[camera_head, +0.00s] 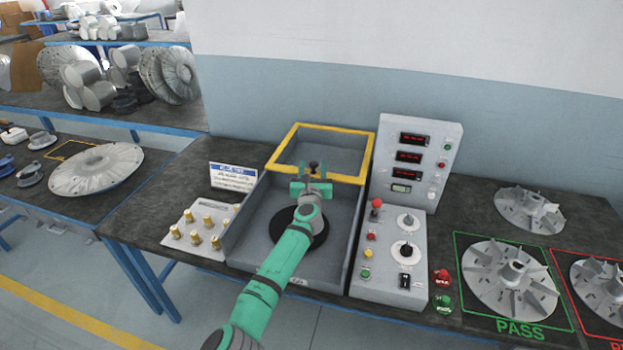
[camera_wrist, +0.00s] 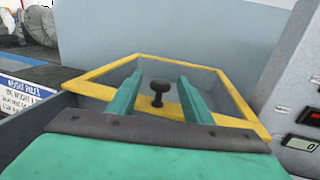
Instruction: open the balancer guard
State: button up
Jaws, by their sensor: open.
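The balancer guard (camera_head: 361,179) is a yellow-framed panel at the back of the grey balancer box (camera_head: 342,240). In the wrist view the yellow frame (camera_wrist: 100,71) spans the middle. A dark knob (camera_head: 313,166) stands on the guard's near edge; it also shows in the wrist view (camera_wrist: 159,90). My green gripper (camera_head: 312,188) is over the box, close to the knob. In the wrist view its two fingers (camera_wrist: 160,95) are apart, with the knob showing between them. I cannot tell whether either finger touches it. The arm hides part of the black disc (camera_head: 318,236) in the box.
A control panel (camera_head: 391,262) with a red-tipped lever and a display unit (camera_head: 418,150) stand right of the box. A tray with brass pegs (camera_head: 196,238) and a sign (camera_head: 233,175) are on its left. Impellers (camera_head: 509,281) lie at the right.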

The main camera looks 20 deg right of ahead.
jog(key=v, duration=0.9)
jog(key=shift+w+a, duration=0.1)
jog(key=shift+a, duration=0.05)
